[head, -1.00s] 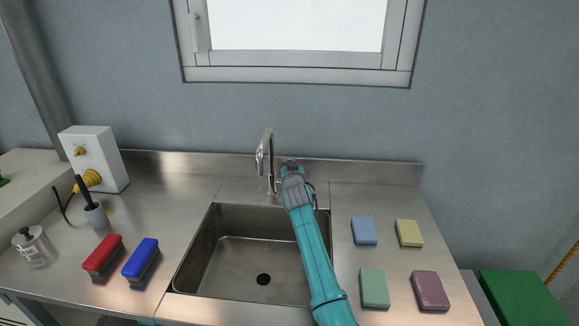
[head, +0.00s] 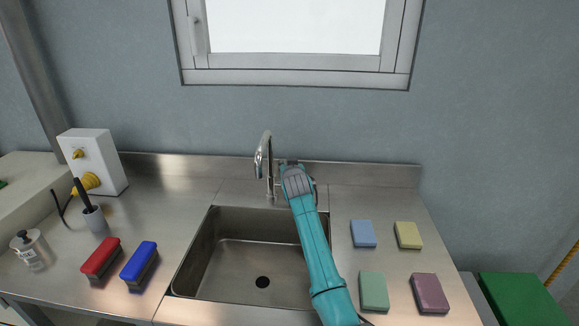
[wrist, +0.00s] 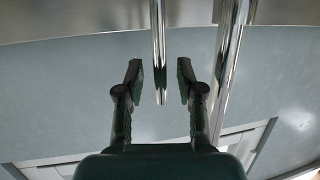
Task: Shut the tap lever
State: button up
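The chrome tap (head: 265,160) stands behind the sink, its curved spout rising to the left of my arm. In the head view the fingers and the lever are hidden behind my arm.
The sink basin (head: 245,256) lies below my arm. Several sponges, such as the blue one (head: 363,234), lie to its right. A red brush (head: 101,257) and a blue brush (head: 139,262) lie to its left. A window (head: 295,75) is above.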

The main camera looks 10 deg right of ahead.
jog(key=shift+s, duration=0.15)
jog(key=v, duration=1.1)
jog(key=shift+s, duration=0.35)
jog(key=shift+s, duration=0.1)
